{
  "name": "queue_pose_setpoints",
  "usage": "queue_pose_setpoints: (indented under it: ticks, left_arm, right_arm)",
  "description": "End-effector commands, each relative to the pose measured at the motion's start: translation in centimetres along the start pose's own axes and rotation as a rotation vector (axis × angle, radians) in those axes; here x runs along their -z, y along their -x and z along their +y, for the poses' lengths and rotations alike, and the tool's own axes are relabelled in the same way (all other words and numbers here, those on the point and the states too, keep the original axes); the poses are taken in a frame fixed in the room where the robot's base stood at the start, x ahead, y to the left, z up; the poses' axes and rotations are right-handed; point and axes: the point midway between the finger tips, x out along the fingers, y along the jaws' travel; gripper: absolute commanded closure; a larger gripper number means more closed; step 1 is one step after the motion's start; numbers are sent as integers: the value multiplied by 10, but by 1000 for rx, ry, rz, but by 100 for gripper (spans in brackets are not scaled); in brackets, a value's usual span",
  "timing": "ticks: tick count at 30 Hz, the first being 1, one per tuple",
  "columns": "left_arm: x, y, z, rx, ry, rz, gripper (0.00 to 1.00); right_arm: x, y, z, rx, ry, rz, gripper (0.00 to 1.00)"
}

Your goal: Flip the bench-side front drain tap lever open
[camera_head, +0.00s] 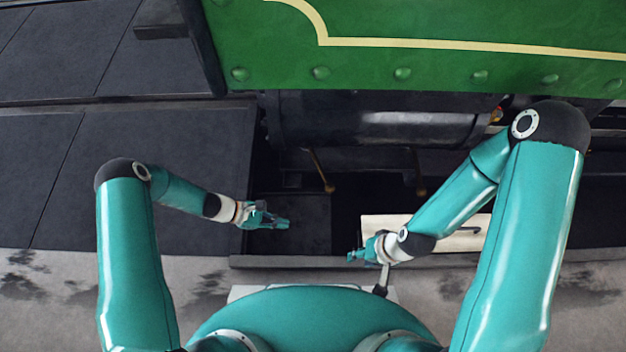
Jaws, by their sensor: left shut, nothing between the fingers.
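Two thin brass levers hang below a dark horizontal cylinder (370,118) under the green tram body. The left lever (320,172) slants down to the right and ends in a small knob. The right lever (418,174) hangs steeper, close to my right forearm. I cannot tell from this view which one is the bench-side front one. My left gripper (282,223) is shut and empty, below and left of the left lever, apart from it. My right gripper (354,256) is low, by the left end of a cream panel; its fingers are too small to read.
The cream panel (375,226) with a dark handle-like piece lies partly behind my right forearm. The riveted green side (450,62) overhangs the cylinder. A grey raised edge (300,262) runs along the front. Dark paving (60,180) at left is clear.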

Motion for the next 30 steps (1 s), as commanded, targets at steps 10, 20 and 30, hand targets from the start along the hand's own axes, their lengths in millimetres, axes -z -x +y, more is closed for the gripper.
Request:
queue_pose_setpoints:
  ticks: [10,20,30]
  left_arm:
    - [16,26,102,-374,227,-379,100]
    - [15,31,108,-395,232,-403,100]
    - [9,12,116,-391,228,-403,100]
  right_arm:
    - [0,-15,5,0,0,0,60]
    - [0,-15,5,0,0,0,60]
    - [0,-20,7,0,0,0,60]
